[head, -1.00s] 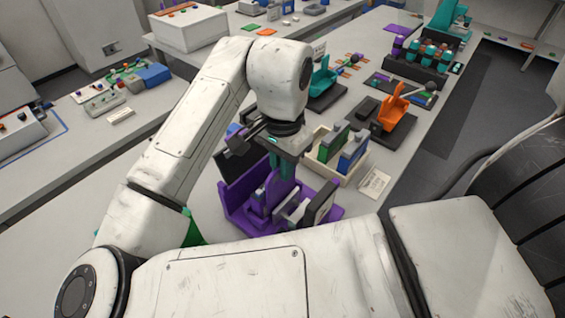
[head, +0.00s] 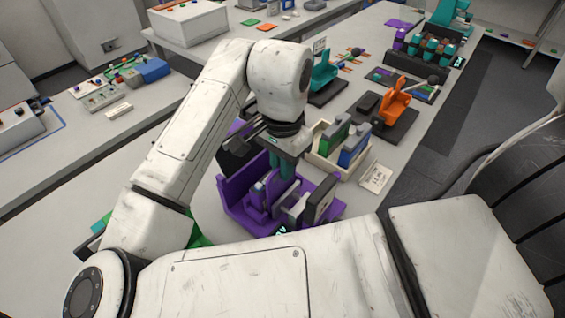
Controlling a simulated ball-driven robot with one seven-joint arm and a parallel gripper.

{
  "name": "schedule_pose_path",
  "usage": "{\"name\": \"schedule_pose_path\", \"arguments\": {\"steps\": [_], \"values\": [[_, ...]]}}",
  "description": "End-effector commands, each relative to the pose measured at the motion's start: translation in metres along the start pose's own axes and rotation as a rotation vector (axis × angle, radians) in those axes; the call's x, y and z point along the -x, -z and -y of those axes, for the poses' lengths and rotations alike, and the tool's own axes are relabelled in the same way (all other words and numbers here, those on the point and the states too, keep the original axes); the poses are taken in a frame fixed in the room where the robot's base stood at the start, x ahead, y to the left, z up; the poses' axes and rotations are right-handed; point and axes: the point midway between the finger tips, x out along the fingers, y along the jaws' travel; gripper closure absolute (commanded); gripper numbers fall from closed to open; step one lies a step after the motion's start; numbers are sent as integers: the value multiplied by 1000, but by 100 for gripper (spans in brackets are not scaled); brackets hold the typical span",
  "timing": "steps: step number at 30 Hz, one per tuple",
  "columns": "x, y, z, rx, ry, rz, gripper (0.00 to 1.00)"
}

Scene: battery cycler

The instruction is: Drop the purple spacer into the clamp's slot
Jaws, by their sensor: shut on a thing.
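The clamp (head: 236,203) is a purple fixture with upright purple walls, grey jaw parts and a dark plate at its right. It stands on the bench in front of me in the head view. My gripper (head: 282,180) points down just above the clamp's middle, its teal fingers shut. What sits between the fingertips is small and hard to tell from the purple clamp behind it; I cannot make out the purple spacer's outline. The slot is hidden by the fingers and clamp walls.
A cream tray (head: 357,174) with green and blue blocks stands right behind the clamp. An orange holder (head: 393,103) and a teal holder (head: 323,72) stand farther back. A label card (head: 376,179) lies at the right. My arm covers the front and left of the bench.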

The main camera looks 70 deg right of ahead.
Motion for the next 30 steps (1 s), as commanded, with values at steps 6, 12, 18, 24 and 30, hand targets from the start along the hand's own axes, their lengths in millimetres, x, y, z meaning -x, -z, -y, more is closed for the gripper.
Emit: {"name": "schedule_pose_path", "arguments": {"steps": [6,12,18,24,30], "values": [[-3,0,0,0,0,0,100],[-3,0,0,0,0,0,100],[-5,0,0,0,-1,0,100],[-9,0,0,0,-1,0,100],[-10,0,0,0,0,1,100]]}}
